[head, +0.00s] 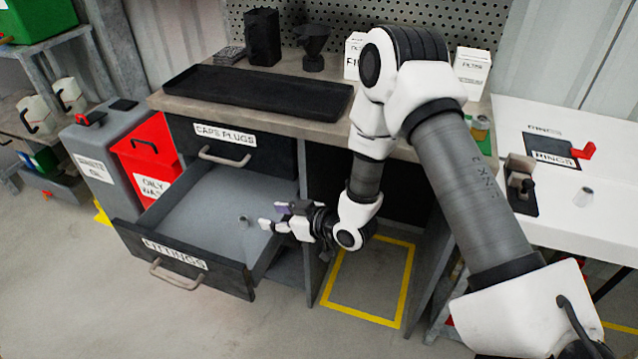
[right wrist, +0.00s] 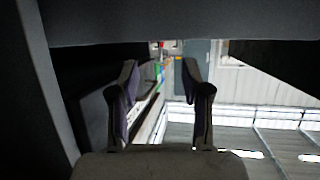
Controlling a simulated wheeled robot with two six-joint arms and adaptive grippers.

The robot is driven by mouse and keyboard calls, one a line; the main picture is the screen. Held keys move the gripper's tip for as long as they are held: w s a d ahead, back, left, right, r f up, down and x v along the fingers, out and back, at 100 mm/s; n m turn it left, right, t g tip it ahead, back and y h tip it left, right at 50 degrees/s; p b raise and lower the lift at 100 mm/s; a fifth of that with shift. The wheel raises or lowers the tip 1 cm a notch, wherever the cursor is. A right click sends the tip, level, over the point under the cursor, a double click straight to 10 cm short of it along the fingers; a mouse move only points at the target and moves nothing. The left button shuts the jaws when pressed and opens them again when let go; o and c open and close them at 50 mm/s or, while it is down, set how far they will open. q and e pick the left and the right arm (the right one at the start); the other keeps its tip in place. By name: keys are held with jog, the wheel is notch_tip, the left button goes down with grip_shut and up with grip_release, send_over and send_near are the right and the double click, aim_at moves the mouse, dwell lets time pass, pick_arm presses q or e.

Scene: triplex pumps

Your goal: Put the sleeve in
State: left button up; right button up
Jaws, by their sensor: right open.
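The lower drawer, labelled FITTINGS (head: 178,262), is pulled out, and its grey floor is almost bare. A small grey cylindrical piece (head: 243,220), perhaps the sleeve, stands on the drawer floor. My right gripper (head: 271,216) reaches in low from the right, over the drawer's right side. Its fingers are apart and point left toward the small piece, with a gap between them and it. In the right wrist view the two fingers (right wrist: 161,85) stand apart with nothing between them. My left gripper is not in view.
A pale cylinder (head: 585,197) stands on the white bench at right, near a small black fixture (head: 520,185). The closed CAPS PLUGS drawer (head: 230,140) is above the open one. A black tray (head: 255,92) lies on the worktop. A red bin (head: 147,155) stands left.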

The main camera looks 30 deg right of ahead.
jog(key=shift+m+g+h, duration=0.4)
jog(key=shift+g+h, duration=0.1)
jog(key=shift+g, duration=0.2)
jog(key=f, duration=0.1)
jog(key=s+f, duration=0.2)
jog(key=shift+a+f, duration=0.15)
jog(key=shift+f, duration=0.15)
jog(key=s+f+m+g+h, duration=0.2)
jog(key=s+f+g, duration=0.2)
jog(key=s+f, duration=0.4)
jog(key=s+f+m+g+h, duration=0.1)
jog(key=s+f+g+h, duration=0.3)
jog(key=s, duration=0.6)
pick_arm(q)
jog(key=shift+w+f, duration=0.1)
pick_arm(e)
jog(key=s+d+f+m+g, duration=0.1)
jog(key=s, duration=0.5)
jog(key=s+d+f+m+g, duration=0.1)
jog(key=s+d+f, duration=0.1)
jog(key=s, duration=0.4)
jog(key=shift+g+y, duration=0.4)
